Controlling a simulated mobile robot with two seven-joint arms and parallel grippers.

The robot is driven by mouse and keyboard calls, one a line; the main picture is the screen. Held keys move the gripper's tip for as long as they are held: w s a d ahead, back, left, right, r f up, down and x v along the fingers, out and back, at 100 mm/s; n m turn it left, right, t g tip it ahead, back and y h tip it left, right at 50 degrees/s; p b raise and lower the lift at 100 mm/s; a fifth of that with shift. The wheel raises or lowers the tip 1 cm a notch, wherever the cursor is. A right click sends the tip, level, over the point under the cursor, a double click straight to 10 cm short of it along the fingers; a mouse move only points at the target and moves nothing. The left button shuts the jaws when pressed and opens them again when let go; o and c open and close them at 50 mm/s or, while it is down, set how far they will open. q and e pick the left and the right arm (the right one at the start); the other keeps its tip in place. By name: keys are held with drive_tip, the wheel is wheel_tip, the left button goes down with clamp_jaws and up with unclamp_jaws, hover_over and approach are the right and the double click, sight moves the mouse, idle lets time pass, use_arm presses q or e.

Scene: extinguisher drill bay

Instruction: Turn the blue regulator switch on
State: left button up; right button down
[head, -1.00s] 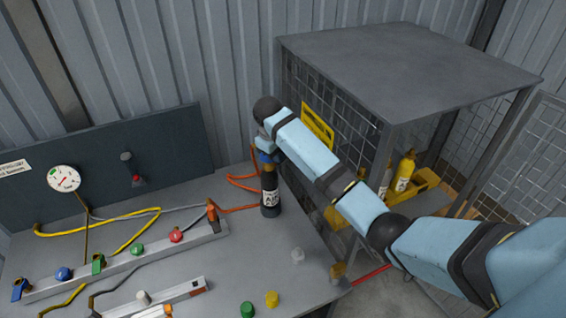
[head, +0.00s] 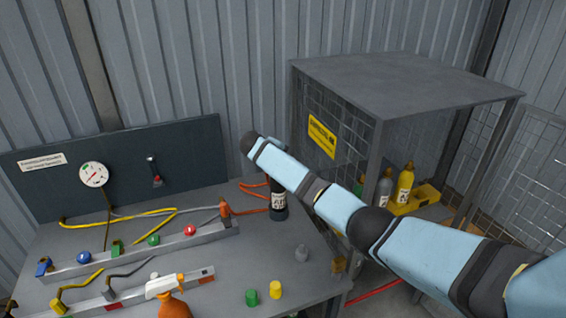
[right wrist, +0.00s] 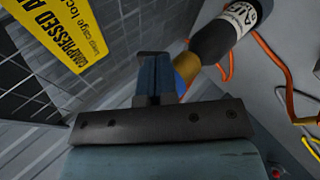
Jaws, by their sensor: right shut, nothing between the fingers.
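In the right wrist view my right gripper (right wrist: 154,62) is shut and empty, beside the brass-coloured neck (right wrist: 186,68) of this cylinder. Whether they touch is unclear. In the head view the gripper is hidden behind the wrist. My left gripper is not in view.
A wire cage (head: 345,150) with a yellow sign stands right of the bench. A gauge (head: 93,175) hangs on the dark back panel. Green and yellow caps (head: 275,290) and a spray bottle (head: 173,305) stand near the front. Orange hose loops beside the cylinder.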

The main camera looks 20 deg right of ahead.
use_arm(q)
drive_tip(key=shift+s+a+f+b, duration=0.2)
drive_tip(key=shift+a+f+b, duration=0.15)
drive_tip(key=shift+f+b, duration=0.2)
use_arm(e)
drive_tip(key=f+t+h, duration=0.1)
drive_tip(key=h, duration=0.1)
drive_tip(key=shift+a+f+h, duration=0.1)
drive_tip(key=shift+h, duration=0.2)
use_arm(q)
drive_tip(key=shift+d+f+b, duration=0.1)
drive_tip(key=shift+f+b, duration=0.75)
drive_tip(key=shift+b, duration=0.1)
use_arm(e)
drive_tip(key=shift+f+t+h, duration=0.35)
drive_tip(key=shift+t+h, duration=0.05)
drive_tip(key=shift+h, duration=0.6)
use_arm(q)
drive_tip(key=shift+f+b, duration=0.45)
use_arm(e)
drive_tip(key=shift+f+h, duration=0.15)
drive_tip(key=shift+h, duration=0.35)
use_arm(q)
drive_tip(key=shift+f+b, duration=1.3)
use_arm(e)
drive_tip(key=shift+f+t+h, duration=0.3)
drive_tip(key=shift+t+h, duration=0.2)
drive_tip(key=shift+h, duration=0.2)
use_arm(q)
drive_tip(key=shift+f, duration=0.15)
